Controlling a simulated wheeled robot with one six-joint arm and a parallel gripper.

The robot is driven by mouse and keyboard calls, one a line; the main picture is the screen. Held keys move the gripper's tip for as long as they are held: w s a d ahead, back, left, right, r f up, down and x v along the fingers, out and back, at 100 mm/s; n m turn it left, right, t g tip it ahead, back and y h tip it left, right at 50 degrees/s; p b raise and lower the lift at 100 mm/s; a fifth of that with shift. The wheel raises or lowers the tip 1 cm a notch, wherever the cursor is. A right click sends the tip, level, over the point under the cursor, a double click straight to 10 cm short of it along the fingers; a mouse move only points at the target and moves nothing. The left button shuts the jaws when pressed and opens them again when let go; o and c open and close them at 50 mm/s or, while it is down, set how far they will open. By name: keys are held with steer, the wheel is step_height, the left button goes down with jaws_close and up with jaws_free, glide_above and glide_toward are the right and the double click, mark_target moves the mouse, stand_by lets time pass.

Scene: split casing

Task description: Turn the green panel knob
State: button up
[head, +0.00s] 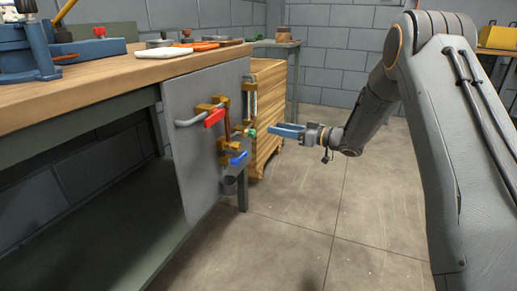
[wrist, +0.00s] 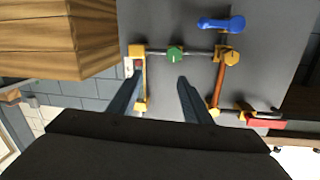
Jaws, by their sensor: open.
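The green panel knob (head: 252,132) is small and round, on the brass-coloured pipework of the upright grey panel (head: 185,155). In the wrist view the knob (wrist: 175,54) sits on a horizontal pipe between two yellow fittings. My gripper (head: 271,130) is open and empty, its blue fingers pointing at the panel from the right. A gap shows between the fingertips and the knob. In the wrist view the knob lies beyond the fingertips of my gripper (wrist: 161,73), closer in line with the right finger. Nothing hides the knob there.
A red-handled lever (head: 214,118) and a blue-handled lever (head: 238,158) are on the same panel near the knob. A wooden cabinet (head: 268,105) stands just behind the panel. The workbench (head: 110,73) carries tools. The floor to the right is clear.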

mark_target(255, 133)
steer(key=a+f+b, duration=0.1)
steer(key=a, duration=0.1)
steer(key=w+a+f+g+y+b, duration=0.1)
steer(key=a+b, duration=0.1)
steer(key=a, duration=0.1)
steer(key=a+f+n+g+b, duration=0.1)
steer(key=a, duration=0.2)
steer(key=shift+w+a+y, duration=0.15)
steer(key=shift+w+y, duration=0.1)
steer(key=shift+y, duration=0.05)
steer(key=c, duration=1.1)
steer(key=shift+o, duration=0.2)
